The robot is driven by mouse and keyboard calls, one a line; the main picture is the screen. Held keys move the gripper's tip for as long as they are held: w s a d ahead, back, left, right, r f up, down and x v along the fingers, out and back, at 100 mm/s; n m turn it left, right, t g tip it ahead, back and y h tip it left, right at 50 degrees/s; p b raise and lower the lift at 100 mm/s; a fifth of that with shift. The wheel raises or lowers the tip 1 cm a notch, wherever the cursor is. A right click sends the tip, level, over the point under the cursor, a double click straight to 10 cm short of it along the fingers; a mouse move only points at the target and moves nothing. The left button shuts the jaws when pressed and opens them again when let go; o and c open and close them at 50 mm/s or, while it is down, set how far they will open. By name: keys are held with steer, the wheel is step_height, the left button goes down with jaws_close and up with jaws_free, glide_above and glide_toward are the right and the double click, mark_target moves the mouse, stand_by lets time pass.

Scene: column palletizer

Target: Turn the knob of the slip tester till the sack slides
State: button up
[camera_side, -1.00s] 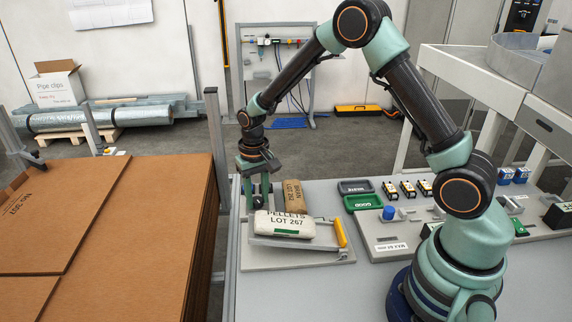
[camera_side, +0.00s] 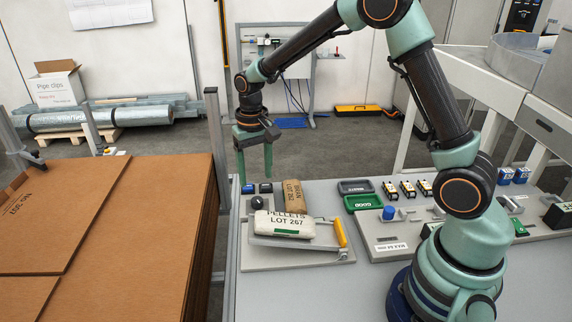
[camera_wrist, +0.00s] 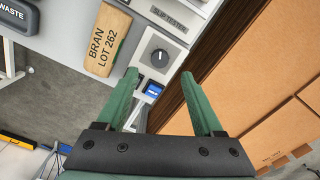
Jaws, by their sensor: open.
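The slip tester (camera_side: 340,258) stands on the grey bench. The white sack marked PELLETS LOT 267 (camera_side: 284,224) lies on its plate, beside a yellow bar (camera_side: 340,233). The black round knob (camera_side: 257,203) is at the tester's far left. In the wrist view the knob (camera_wrist: 160,58) carries a white pointer line, beside the SLIP TESTER label (camera_wrist: 168,16). My gripper (camera_side: 256,178) hangs above the knob, fingers down, open and empty. In the wrist view its fingertips (camera_wrist: 160,74) are spread either side of the area just below the knob. The PELLETS sack is outside that view.
A brown sack marked BRAN LOT 262 (camera_side: 293,195) lies behind the PELLETS sack. Stacked brown cardboard (camera_side: 110,225) and an upright post (camera_side: 214,130) stand to the left. Black WASTE (camera_side: 355,187) and green GOOD (camera_side: 362,202) trays are to the right.

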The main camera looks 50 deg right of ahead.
steer(key=shift+r, duration=2.3)
steer(key=s+r+n+t, duration=0.25)
steer(key=s+r, duration=0.25)
steer(key=s, duration=0.3)
steer(key=s+r+n+t, duration=0.25)
steer(key=s+r, duration=0.25)
steer(key=s, duration=0.3)
steer(key=n+g, duration=0.5)
steer(key=n, duration=0.2)
glide_above(257, 199)
step_height(257, 199, down, 11)
step_height(257, 199, down, 11)
steer(key=shift+f, duration=0.1)
steer(key=shift+a, duration=0.1)
jaws_close()
